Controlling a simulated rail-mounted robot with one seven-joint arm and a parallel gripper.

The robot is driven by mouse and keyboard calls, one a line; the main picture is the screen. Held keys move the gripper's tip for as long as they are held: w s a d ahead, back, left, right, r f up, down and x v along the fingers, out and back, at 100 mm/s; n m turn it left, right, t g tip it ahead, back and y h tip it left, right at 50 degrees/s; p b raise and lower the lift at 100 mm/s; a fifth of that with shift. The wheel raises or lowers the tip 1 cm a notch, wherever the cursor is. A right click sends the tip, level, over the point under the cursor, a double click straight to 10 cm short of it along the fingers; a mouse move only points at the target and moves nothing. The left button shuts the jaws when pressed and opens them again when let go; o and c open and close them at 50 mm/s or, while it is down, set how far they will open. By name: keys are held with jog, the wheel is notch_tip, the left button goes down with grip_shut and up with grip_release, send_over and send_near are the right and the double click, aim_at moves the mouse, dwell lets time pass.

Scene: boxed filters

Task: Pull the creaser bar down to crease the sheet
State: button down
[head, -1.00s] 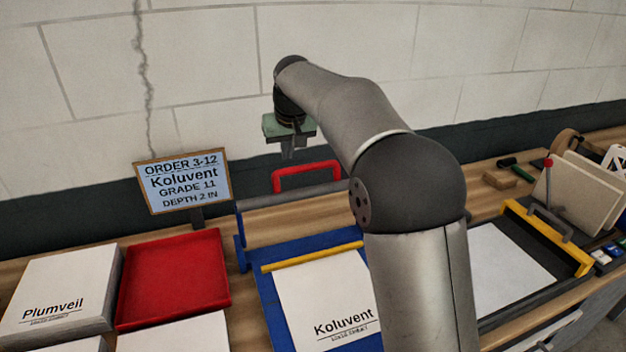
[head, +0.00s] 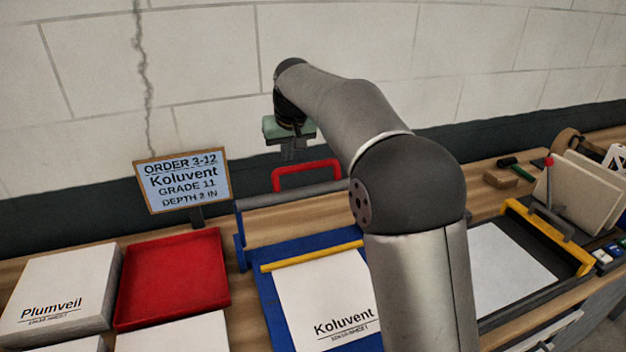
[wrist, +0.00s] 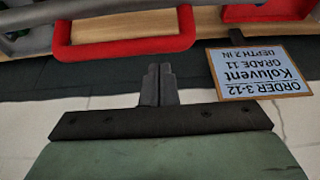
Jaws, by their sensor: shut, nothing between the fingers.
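The creaser is a blue frame (head: 258,287) on the bench. Its grey bar (head: 290,196) is up at the back and carries a red handle (head: 306,165). A white Koluvent sheet (head: 322,298) lies on the blue bed with a yellow strip (head: 312,256) across its far part. My gripper (head: 288,154) is shut and empty, above and beyond the bar, close to the red handle but apart from it. In the wrist view my gripper (wrist: 158,70) points toward the handle (wrist: 125,48), fingers together. My arm hides the bed's right part.
An order sign (head: 185,181) stands left of the creaser, reading Koluvent, grade 11, depth 2 in. A red tray (head: 175,278) and a Plumveil stack (head: 58,290) lie at left. A black-bedded device with a yellow bar (head: 548,237) stands at right. The wall is behind.

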jog(key=shift+f+b, duration=0.45)
jog(key=shift+f, duration=0.3)
jog(key=shift+s+d+f, duration=0.1)
jog(key=shift+s+f, duration=0.05)
jog(key=shift+s+d+f+b, duration=0.1)
jog(key=shift+s+d+b, duration=0.05)
jog(key=shift+s+b, duration=0.4)
jog(key=shift+s+d+f+b, duration=0.1)
jog(key=shift+s+d+b, duration=0.05)
jog(key=shift+s+b, duration=0.4)
